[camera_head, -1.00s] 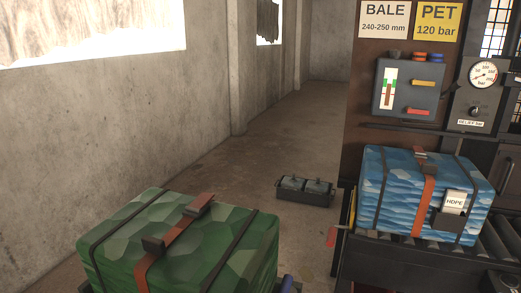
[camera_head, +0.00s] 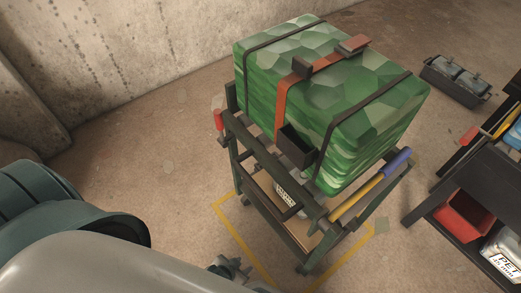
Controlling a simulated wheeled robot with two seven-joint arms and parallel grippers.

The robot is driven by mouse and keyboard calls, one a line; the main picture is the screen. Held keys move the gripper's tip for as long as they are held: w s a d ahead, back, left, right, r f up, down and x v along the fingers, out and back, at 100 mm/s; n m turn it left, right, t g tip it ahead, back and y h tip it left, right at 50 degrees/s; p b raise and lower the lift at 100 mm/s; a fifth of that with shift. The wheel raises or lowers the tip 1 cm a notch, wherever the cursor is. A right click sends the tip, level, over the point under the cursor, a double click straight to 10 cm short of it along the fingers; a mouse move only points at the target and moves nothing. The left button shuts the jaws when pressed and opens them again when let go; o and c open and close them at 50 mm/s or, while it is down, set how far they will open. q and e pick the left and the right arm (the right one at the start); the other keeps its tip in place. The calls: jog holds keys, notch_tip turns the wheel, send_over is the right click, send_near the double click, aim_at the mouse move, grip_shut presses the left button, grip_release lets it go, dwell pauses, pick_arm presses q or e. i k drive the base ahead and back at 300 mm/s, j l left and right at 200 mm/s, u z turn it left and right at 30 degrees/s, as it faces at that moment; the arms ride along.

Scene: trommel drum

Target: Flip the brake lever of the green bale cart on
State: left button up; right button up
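The green bale cart (camera_head: 262,205) is a dark frame carrying a green strapped bale (camera_head: 335,95), in the middle of the head view. A small red-handled lever (camera_head: 219,121) stands at the cart's left post; it looks like the brake lever, and its setting cannot be read. A yellow bar with a blue grip (camera_head: 372,186) lies along the cart's right side. My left arm comes in at lower left. Its gripper (camera_head: 230,268) shows small at the bottom edge, apart from the cart and below the red lever; its fingers are too unclear to judge. My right gripper is out of view.
A yellow floor outline (camera_head: 238,232) runs around the cart's foot. At right stands a dark bench (camera_head: 462,180) with a red bin (camera_head: 462,215) and a box marked PET (camera_head: 505,250). A dark double container (camera_head: 455,80) sits on the floor at upper right. Floor left of the cart is clear.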

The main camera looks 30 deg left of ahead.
aim_at(217, 112)
jog(key=u, duration=0.75)
